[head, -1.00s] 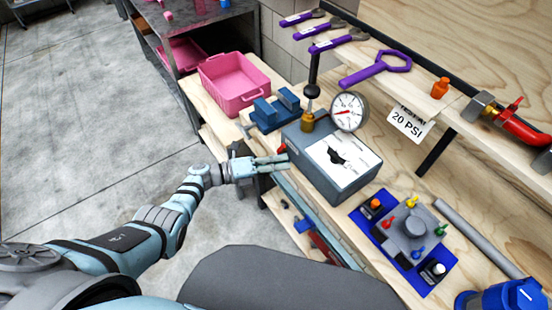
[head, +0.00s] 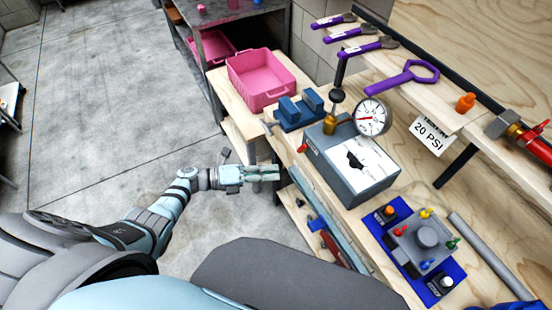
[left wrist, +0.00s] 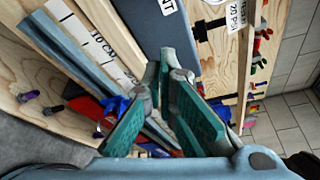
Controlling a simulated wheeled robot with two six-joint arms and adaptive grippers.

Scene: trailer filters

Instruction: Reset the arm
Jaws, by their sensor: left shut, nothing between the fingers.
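My left gripper (head: 262,173) is shut and empty in the head view. It hangs over the floor just left of the workbench's front edge, apart from everything on the bench. In the left wrist view its green-padded fingers (left wrist: 165,75) come together at the tips with nothing between them. Behind them are the bench front and a lower shelf. My right gripper is not in view.
The workbench (head: 228,92) carries a pink bin (head: 262,78), a blue vise-like block (head: 298,110), a grey gauge box (head: 350,165) and a blue tray (head: 452,272). A shelf above holds purple tools (head: 405,80). The concrete floor (head: 90,120) at left is clear.

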